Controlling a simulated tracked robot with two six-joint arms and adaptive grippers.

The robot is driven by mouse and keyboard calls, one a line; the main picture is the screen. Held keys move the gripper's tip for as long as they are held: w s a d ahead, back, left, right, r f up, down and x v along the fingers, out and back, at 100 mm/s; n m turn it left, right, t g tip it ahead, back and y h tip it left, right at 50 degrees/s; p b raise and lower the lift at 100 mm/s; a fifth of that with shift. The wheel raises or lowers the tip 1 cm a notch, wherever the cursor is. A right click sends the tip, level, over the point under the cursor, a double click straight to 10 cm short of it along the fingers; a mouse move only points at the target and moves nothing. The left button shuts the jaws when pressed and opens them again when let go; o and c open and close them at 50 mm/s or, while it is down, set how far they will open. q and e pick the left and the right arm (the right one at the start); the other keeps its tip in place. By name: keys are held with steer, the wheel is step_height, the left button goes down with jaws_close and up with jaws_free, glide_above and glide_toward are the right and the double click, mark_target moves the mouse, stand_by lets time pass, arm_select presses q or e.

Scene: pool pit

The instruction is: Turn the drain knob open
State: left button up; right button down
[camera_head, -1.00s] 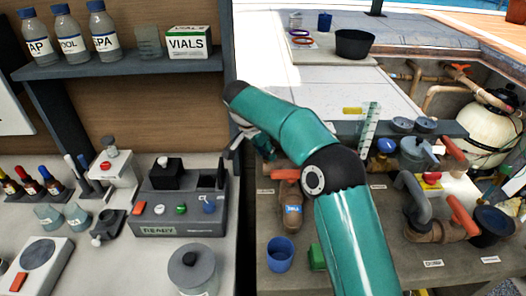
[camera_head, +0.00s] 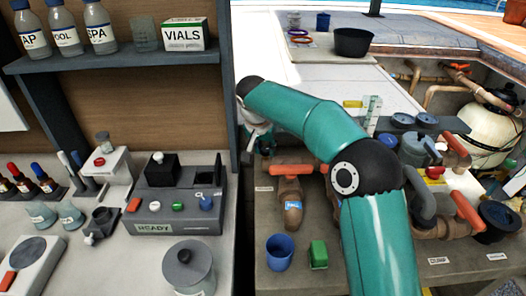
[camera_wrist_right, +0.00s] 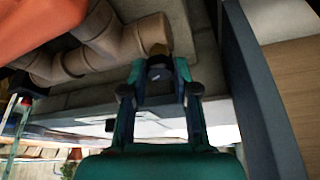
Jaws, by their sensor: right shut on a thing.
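The knob sits at the end of a tan pipe (camera_wrist_right: 120,45). The fingers hide much of it, so I cannot tell how far it is turned. In the head view the right gripper (camera_head: 262,144) is partly hidden under its wrist, at the pit's left edge, behind the orange-handled pipe (camera_head: 292,170). The knob cannot be made out there. My left gripper is not in view.
A blue cup (camera_head: 279,252) and a green block (camera_head: 318,254) stand in front of the pipe. A dark vertical panel edge (camera_head: 241,200) runs close to the gripper's left. The test bench (camera_head: 110,265) lies left of it; valves (camera_head: 465,212) and a white tank (camera_head: 487,135) stand right.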

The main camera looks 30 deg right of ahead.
steer(key=n+y, duration=0.1)
steer(key=n, duration=0.2)
steer(key=shift+d+r+t, duration=0.1)
steer(key=shift+t, duration=0.3)
steer(key=n+y+p, duration=0.1)
steer(key=n, duration=0.2)
steer(key=shift+d+r+n, duration=0.1)
steer(key=shift+d+n, duration=0.05)
steer(key=shift+n, duration=0.15)
steer(key=n+y+p, duration=0.1)
steer(key=n, duration=0.1)
steer(key=n+y+p, duration=0.1)
steer(key=n+p, duration=0.1)
steer(key=shift+d+t, duration=0.15)
steer(key=shift+t, duration=0.15)
steer(key=shift+d+n+y+p, duration=0.1)
steer(key=shift+n+y+p, duration=0.45)
steer(key=shift+n, duration=0.7)
steer(key=shift+d+n+y+p, duration=0.1)
steer(key=shift+n+y+p, duration=0.15)
steer(key=shift+n+p, duration=0.75)
steer(key=shift+w+n+g, duration=0.1)
steer(key=shift+n+g, duration=0.25)
steer(key=shift+g, duration=0.05)
steer(key=c, duration=1.1)
jaws_free()
steer(key=shift+o, duration=1.1)
steer(key=shift+f, duration=0.2)
